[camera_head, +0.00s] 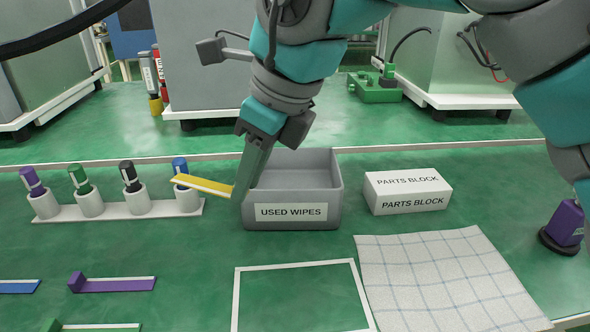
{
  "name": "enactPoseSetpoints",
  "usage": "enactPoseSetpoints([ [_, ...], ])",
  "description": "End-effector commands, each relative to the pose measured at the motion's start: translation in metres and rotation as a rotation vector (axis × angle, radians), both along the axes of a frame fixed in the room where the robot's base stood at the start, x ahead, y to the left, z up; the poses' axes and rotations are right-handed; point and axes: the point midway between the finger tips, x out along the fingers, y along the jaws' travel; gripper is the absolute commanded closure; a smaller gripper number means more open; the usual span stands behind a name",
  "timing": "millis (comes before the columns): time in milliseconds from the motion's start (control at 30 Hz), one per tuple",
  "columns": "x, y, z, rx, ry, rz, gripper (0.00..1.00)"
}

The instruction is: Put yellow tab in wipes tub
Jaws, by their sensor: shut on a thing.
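A yellow tab (203,185), long and flat with a pale edge, is held near its right end. My gripper (238,193) is shut on it, and the tab sticks out to the left, in the air. The wipes tub (335,207) is a grey open box labelled "USED WIPES". The part of the tub's inside that shows looks empty; the rest is hidden.
A white rack (115,210) with several markers stands left, the blue marker (180,166) close behind the tab. A white parts block (408,190) is right of the tub. A checked cloth (440,280) and white-outlined square (300,264) lie in front. Purple tab (115,285) lies lower left.

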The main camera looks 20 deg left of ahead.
Motion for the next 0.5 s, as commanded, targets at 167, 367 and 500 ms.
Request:
enactPoseSetpoints([
  [167, 0.028, -0.013, -0.002, 0.002, 0.003, -0.006, 1.00],
  [367, 0.072, -0.032, -0.007, 0.000, 0.002, -0.006, 1.00],
  [500, 0.104, -0.045, -0.010, 0.001, 0.003, -0.008, 1.00],
])
